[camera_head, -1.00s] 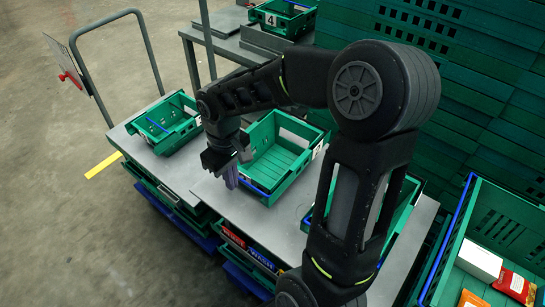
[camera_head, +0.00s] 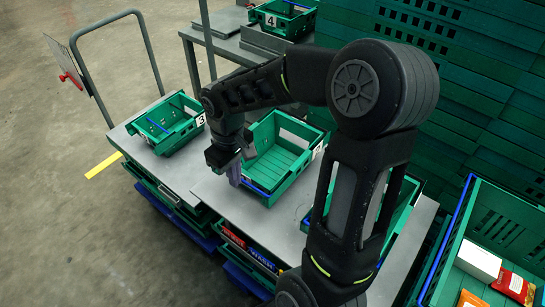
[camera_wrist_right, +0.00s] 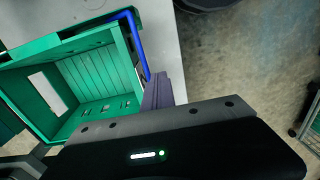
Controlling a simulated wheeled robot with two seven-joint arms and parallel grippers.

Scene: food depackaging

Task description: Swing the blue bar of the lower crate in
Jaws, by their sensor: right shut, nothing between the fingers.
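An open green crate (camera_head: 285,152) sits on the grey table in the middle of the head view. Its blue bar (camera_head: 257,187) runs along its near-left side. In the right wrist view, the crate (camera_wrist_right: 95,75) has its blue bar (camera_wrist_right: 138,42) along and around one corner. My right gripper (camera_head: 236,175) is shut and empty, beside the crate's near-left corner. In the wrist view, its purple-grey fingers (camera_wrist_right: 157,92) are close to the bar's end; I cannot tell whether they touch. My left gripper is not in view.
A smaller green crate (camera_head: 165,133) labelled 3 stands to the left. Another crate (camera_head: 400,210) is partly behind my right arm. A crate with food packs (camera_head: 468,205) stands at the right. More crates sit under the table (camera_head: 210,190).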

